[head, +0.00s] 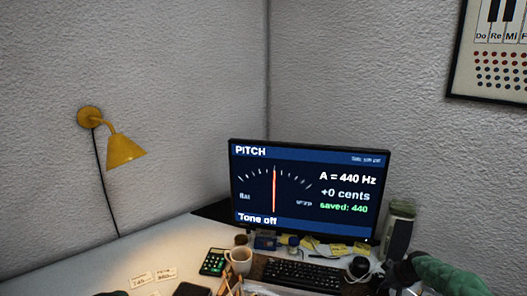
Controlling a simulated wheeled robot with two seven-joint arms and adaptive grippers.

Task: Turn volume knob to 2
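I cannot make out a marked volume knob in the head view. A small round dark-and-pale object (358,267) stands right of the keyboard; I cannot tell whether it is the knob. My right gripper (393,278) is dark, at the end of a green arm coming from the lower right. It is just right of the round object, and its fingers are too dark and small to read. Only a dark green sliver, perhaps my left arm, shows at the bottom left edge.
A monitor (310,190) reads "Tone off" and "A = 440 Hz". A keyboard (300,275), mug (239,260), calculator (213,262) and paper labels (142,279) lie on the desk. A yellow lamp (124,150) hangs on the wall.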

